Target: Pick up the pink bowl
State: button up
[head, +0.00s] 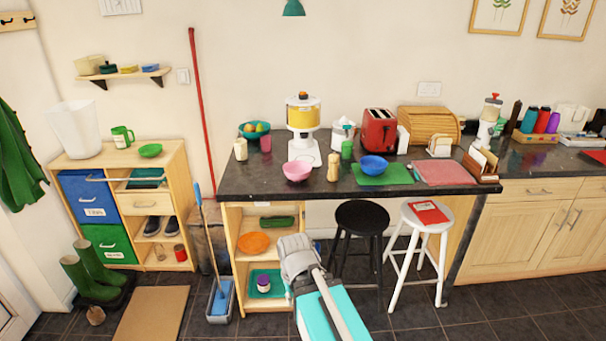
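The pink bowl (297,170) sits upright on the dark granite counter (240,186), near its front edge and left of the middle. A white juice dispenser with yellow contents (303,115) stands just behind it, and a light wooden mill (334,167) stands to its right. My teal and grey arm rises from the bottom of the head view, in front of the counter and below the bowl. No gripper fingers can be made out in this view, and nothing of mine touches the bowl.
A blue bowl (373,165) on a green mat (390,176), a green cup (347,149) and a pink cup (266,144) share the counter. A fruit bowl (254,130) is behind. Black (361,217) and white (427,217) stools stand in front, right of my arm.

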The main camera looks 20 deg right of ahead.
aim_at(297, 170)
jog(key=u, duration=0.1)
jog(key=i, duration=1)
jog(key=z, duration=0.1)
